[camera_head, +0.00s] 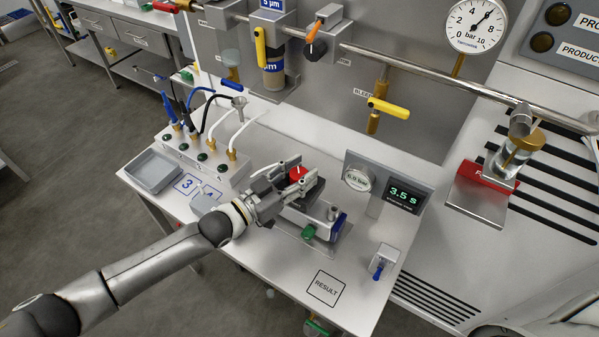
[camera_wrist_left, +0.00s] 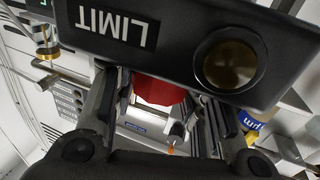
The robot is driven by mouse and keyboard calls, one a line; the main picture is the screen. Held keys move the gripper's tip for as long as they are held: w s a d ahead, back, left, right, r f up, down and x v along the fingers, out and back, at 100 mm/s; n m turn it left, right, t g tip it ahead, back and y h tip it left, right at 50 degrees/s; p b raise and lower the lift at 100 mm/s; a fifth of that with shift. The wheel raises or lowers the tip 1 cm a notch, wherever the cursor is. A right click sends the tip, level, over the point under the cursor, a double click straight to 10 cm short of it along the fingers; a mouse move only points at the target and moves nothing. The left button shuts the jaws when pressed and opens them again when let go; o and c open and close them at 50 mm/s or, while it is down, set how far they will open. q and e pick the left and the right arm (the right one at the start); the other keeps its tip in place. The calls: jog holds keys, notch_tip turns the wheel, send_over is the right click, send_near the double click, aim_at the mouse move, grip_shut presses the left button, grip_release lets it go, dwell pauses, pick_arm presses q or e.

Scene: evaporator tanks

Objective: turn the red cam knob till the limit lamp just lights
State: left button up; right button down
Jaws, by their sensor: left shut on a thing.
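The red cam knob (camera_head: 297,173) sits on top of a grey device on the bench, in the middle of the head view. My left gripper (camera_head: 300,178) is shut on it, with one finger on each side. In the left wrist view the red knob (camera_wrist_left: 158,90) shows between the two fingers (camera_wrist_left: 155,112), partly hidden behind a dark housing. That housing carries a LIMIT label (camera_wrist_left: 118,27), upside down, and the limit lamp (camera_wrist_left: 230,64), which looks dark amber and unlit. My right gripper is not in view.
A grey panel with a small gauge (camera_head: 358,178) and a green display reading 3.5 s (camera_head: 403,199) stands right of the device. A grey tray (camera_head: 154,171) and a tube manifold (camera_head: 200,157) are to the left.

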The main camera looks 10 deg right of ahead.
pick_arm(q)
jog(key=shift+d+r+n+t+y+p, duration=0.1)
jog(key=shift+r+n+t+y+p, duration=0.1)
jog(key=shift+n+t+y+p, duration=0.6)
jog(key=shift+f+t+p, duration=0.1)
jog(key=shift+t+p, duration=0.4)
jog(key=shift+p, duration=0.1)
jog(key=shift+n, duration=0.3)
jog(key=o, duration=1)
jog(key=shift+o, duration=0.2)
jog(key=shift+a+f, duration=0.1)
jog(key=shift+a, duration=0.1)
jog(key=v, duration=1.1)
jog(key=shift+s+a, duration=0.25)
jog(key=shift+s, duration=0.1)
jog(key=shift+s+d, duration=0.1)
